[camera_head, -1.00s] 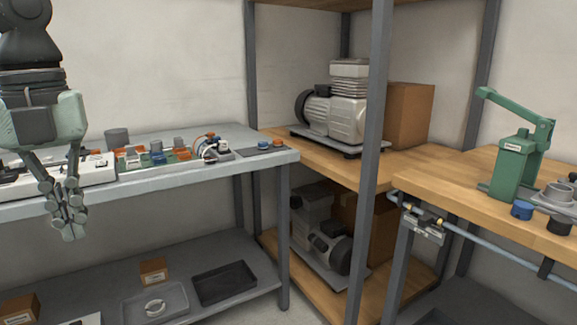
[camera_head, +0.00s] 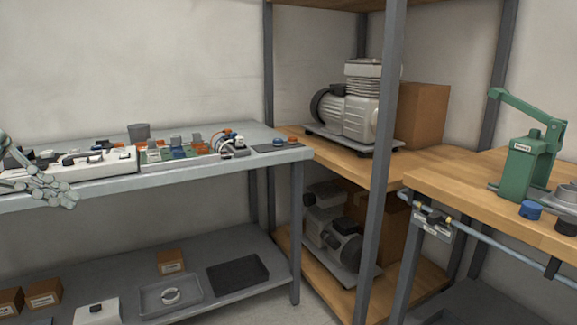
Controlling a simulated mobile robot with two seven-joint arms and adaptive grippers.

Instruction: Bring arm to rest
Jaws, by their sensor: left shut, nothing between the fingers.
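My left gripper (camera_head: 62,196) shows at the left edge in the head view, with its fingers together and nothing between them. It is in front of the front edge of the grey workbench (camera_head: 220,172). My right gripper is not in view.
The grey bench holds a white tray (camera_head: 95,163), small parts and a grey cup (camera_head: 139,131). A compressor (camera_head: 352,112) stands on the wooden shelf behind a grey post (camera_head: 379,190). A green press (camera_head: 517,170) stands on the right wooden bench. Boxes and trays lie on the lower shelf.

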